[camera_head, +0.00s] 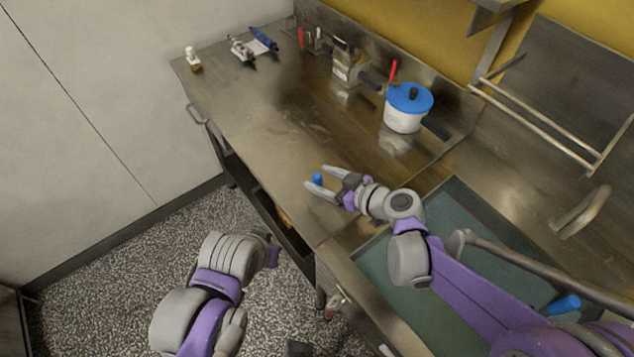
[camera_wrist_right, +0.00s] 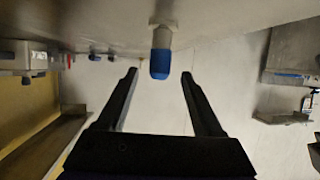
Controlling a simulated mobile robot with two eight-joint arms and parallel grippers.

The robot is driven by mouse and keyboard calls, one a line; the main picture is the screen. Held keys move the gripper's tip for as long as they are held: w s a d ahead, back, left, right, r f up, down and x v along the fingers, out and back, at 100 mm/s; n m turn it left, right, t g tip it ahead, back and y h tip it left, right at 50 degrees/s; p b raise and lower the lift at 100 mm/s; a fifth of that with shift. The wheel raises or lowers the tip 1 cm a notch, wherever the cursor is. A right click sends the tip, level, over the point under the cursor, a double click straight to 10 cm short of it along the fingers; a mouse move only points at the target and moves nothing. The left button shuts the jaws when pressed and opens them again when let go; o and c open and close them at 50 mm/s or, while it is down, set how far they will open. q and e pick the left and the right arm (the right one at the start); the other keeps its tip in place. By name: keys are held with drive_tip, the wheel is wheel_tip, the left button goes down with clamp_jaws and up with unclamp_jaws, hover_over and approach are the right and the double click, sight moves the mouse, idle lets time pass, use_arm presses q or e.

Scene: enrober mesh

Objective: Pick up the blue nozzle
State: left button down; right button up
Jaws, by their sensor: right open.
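The blue nozzle (camera_head: 317,179) stands upright on the steel worktop (camera_head: 285,130), near its front edge. In the right wrist view the nozzle (camera_wrist_right: 160,65) has a blue end and a pale base, and the picture is upside down. My right gripper (camera_head: 318,183) is open, with its fingers pointing left across the worktop. In the right wrist view the gripper (camera_wrist_right: 159,75) has its two fingertips on either side of the nozzle's line, with a gap on each side. My left arm (camera_head: 230,258) hangs over the floor; its fingers do not show.
A white pot with a blue lid (camera_head: 410,98) stands towards the back, with a metal container (camera_head: 343,65) to its left. Small tools, a blue item (camera_head: 263,39) and a white-topped bottle (camera_head: 193,59) are at the far left. A sink (camera_head: 470,210) lies under my right arm. The worktop left of the gripper is clear.

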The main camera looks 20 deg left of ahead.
drive_tip(key=x, duration=0.5)
drive_tip(key=shift+w+a+f, duration=0.1)
drive_tip(key=shift+w+f, duration=0.05)
drive_tip(key=shift+f, duration=0.3)
drive_tip(key=shift+c, duration=0.3)
clamp_jaws()
